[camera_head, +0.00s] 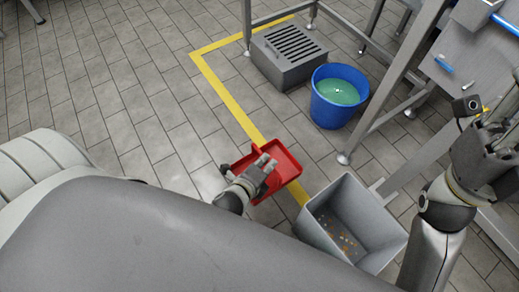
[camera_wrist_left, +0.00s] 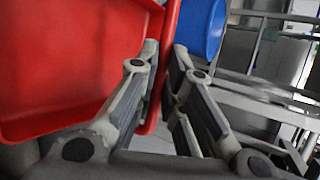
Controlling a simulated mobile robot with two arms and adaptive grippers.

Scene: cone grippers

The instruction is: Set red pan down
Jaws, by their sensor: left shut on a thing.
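The red pan (camera_head: 288,160) is a shallow dustpan-like tray, low in the middle of the head view beside the grey bin. My left gripper (camera_head: 268,164) is shut on it, with its fingers over the pan's near left side. In the left wrist view the red pan (camera_wrist_left: 70,60) fills the left part, and its edge runs between the two fingers of my left gripper (camera_wrist_left: 163,58). Whether the pan touches the floor cannot be told. My right gripper (camera_head: 488,150) is raised at the right edge, apart from the pan; its finger opening is unclear.
A grey bin (camera_head: 318,212) with small scraps inside stands just right of the pan. A blue bucket (camera_head: 325,108) of greenish liquid and a grey slotted box (camera_head: 275,68) stand behind. Metal table legs rise at the right. Tiled floor (camera_head: 130,100) at the left is clear.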

